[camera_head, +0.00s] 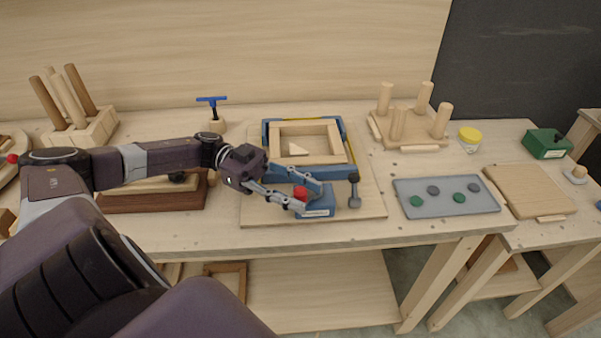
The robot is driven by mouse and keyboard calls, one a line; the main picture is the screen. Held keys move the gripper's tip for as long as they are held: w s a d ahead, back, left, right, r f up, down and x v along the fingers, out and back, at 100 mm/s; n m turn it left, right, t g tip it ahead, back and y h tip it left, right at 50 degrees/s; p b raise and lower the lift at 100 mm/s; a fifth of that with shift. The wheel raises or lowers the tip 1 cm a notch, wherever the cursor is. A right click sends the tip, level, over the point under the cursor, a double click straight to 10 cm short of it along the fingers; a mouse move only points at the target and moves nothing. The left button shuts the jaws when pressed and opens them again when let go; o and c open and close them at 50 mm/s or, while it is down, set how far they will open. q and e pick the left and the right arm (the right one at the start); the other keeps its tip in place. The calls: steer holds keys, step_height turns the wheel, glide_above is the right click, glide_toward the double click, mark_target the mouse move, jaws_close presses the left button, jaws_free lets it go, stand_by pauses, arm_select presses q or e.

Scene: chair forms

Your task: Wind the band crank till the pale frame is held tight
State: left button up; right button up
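The pale wooden frame (334,144) lies flat on a board, with a blue and yellow band (344,128) around its outside. A blue bar (335,173) runs along its near side. In front of it is a blue block (318,207) with a white label. A red knob (300,192), which looks like the crank's handle, shows at the block's left. My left gripper (309,196) reaches in from the left, its fingers parted on either side of the knob. I cannot tell whether they touch it. The fingers hide part of the block. My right gripper is out of view.
A grey dumbbell-shaped part (354,190) stands right of the block. A grey tray (447,209) with several discs lies farther right. A peg stool form (409,123) and a blue T-handled tool (213,112) stand behind. The board's front right corner is clear.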

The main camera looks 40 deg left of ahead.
arm_select(q)
steer(key=shift+a, duration=0.15)
steer(key=s+a, duration=0.1)
steer(key=a, duration=0.6)
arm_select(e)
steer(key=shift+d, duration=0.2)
arm_select(q)
steer(key=shift+a, duration=0.1)
